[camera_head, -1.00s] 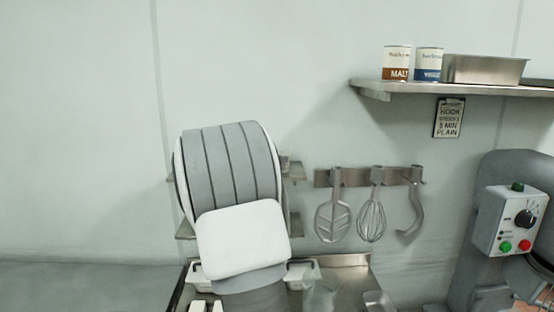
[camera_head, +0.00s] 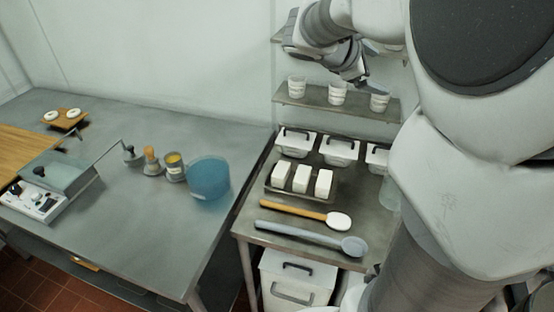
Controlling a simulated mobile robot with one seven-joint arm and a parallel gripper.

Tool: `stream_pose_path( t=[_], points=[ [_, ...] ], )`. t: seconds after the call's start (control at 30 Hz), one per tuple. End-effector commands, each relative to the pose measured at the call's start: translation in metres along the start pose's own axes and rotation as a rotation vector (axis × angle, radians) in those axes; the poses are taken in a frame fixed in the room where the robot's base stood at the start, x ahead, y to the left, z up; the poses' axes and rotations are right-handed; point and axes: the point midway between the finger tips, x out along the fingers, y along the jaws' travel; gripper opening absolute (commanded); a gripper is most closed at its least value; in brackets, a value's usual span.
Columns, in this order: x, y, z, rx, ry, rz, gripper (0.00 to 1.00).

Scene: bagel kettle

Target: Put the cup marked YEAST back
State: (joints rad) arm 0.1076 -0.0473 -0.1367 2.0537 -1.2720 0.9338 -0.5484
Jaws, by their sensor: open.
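Three small white cups stand upright in a row on a wall shelf (camera_head: 317,105): a left cup (camera_head: 297,90), a middle cup (camera_head: 337,94) and a right cup (camera_head: 379,102). Their markings are too small to read, so I cannot tell which one is YEAST. My gripper (camera_head: 357,79) is open, pointing down just above the shelf, between the middle and right cups in the picture. I see nothing held in it. Its fingertips are small and dark, and I cannot tell whether they touch a cup.
Below the shelf, a steel table holds lidded white tubs (camera_head: 338,148), white blocks on a tray (camera_head: 298,193), an orange-handled spoon (camera_head: 305,213) and a grey spoon (camera_head: 315,239). A blue bowl (camera_head: 209,180) stands on the left counter. My arm hides the right side.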

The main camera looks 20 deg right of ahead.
Motion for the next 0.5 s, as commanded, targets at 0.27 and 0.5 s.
stream_pose_path(
  t=[0.27, 0.5],
  points=[
    [-0.1, -0.104, -0.037, 0.597, 0.342, -0.305, 0.94],
    [-0.185, -0.176, -0.073, 1.001, 0.568, -0.632, 0.94]
  ],
)
